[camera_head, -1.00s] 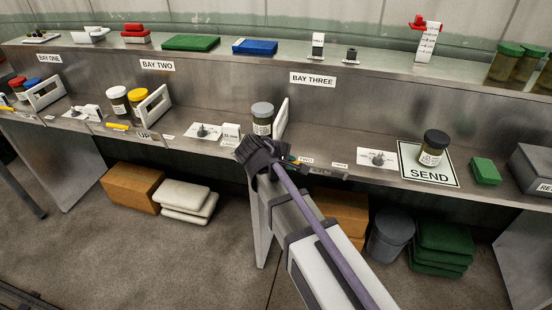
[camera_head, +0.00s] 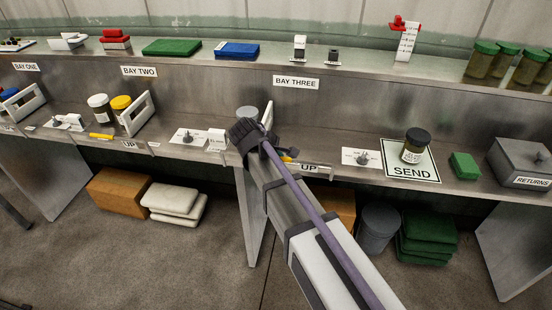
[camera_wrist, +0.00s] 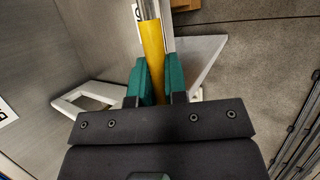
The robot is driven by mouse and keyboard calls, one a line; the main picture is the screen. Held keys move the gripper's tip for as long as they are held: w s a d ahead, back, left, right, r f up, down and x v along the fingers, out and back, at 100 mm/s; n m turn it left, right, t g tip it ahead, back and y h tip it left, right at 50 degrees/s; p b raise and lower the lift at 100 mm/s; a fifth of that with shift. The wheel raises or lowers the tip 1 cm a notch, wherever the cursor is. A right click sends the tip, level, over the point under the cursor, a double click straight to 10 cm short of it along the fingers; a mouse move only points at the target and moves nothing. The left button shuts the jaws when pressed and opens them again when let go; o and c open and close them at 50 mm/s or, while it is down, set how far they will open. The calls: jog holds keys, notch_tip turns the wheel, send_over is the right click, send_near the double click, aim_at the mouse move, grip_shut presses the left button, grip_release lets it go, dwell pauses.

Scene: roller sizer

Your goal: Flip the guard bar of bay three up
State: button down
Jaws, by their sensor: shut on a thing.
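My gripper (camera_wrist: 152,80) has its green fingertips shut on a yellow bar (camera_wrist: 152,45), which I take for the bay three guard bar. A grey metal rod (camera_wrist: 148,8) continues beyond the yellow part. In the head view my gripper (camera_head: 272,150) is at the shelf's front edge below the BAY THREE sign (camera_head: 296,82). Only a bit of yellow (camera_head: 288,159) shows beside it, and my arm hides most of the bar. An UP label (camera_head: 309,168) is just right of it. How far the bar is turned cannot be told.
A grey-lidded jar (camera_head: 247,112) and a white frame (camera_head: 268,116) stand close behind my gripper. A dark-lidded jar (camera_head: 415,146) stands on the SEND mat (camera_head: 411,173) to the right. Bay two's yellow bar (camera_head: 101,136) lies along the shelf edge.

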jog(key=shift+w, duration=0.1)
jog(key=c, duration=1.2)
grip_release()
jog(key=shift+o, duration=0.2)
jog(key=p+v, duration=0.8)
jog(key=v, duration=0.2)
jog(key=shift+r+p, duration=0.3)
jog(key=shift+p, duration=0.1)
jog(key=shift+a, duration=0.15)
